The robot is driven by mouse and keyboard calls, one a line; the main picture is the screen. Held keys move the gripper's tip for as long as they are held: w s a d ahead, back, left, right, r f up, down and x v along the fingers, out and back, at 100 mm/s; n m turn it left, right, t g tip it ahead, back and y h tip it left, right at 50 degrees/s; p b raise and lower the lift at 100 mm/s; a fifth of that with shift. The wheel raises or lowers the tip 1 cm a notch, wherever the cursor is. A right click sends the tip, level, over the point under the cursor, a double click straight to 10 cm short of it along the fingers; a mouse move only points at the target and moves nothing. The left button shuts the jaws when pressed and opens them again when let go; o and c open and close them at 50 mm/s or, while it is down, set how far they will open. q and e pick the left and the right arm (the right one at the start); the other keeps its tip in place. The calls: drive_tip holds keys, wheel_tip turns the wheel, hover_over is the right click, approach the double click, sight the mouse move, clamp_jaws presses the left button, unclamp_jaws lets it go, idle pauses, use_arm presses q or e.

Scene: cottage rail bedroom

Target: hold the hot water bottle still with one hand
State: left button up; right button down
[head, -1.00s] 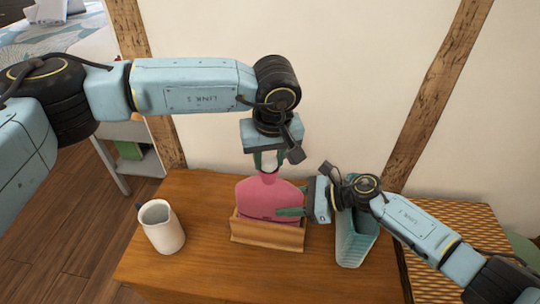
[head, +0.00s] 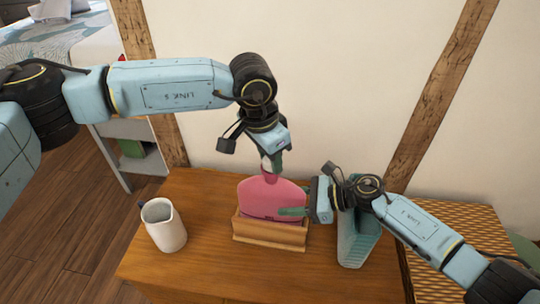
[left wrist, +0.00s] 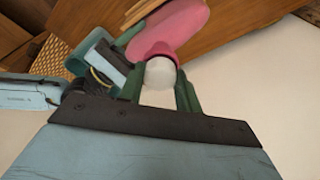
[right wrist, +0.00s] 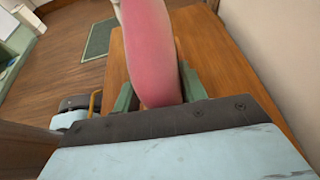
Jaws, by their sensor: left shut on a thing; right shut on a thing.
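The pink hot water bottle (head: 270,199) stands upright in a wooden holder (head: 262,230) on the table. My right gripper (head: 292,211) is shut on the right side of its body; the right wrist view shows the pink body (right wrist: 152,50) between the green fingers (right wrist: 158,92). My left gripper (head: 272,164) is above the bottle's neck, shut on the white stopper (left wrist: 160,73). In the left wrist view the stopper sits between the green fingers (left wrist: 160,92), at the pink neck (left wrist: 150,45). I cannot tell whether the stopper is loose in the neck.
A white jug (head: 163,228) stands on the wooden table (head: 200,270) left of the holder. A teal ribbed container (head: 355,240) stands at the right, beneath my right wrist. The wall is close behind. The table front is clear.

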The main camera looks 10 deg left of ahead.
use_arm(q)
drive_tip(key=o, duration=0.9)
drive_tip(key=shift+o, duration=0.2)
drive_tip(key=shift+r, duration=0.15)
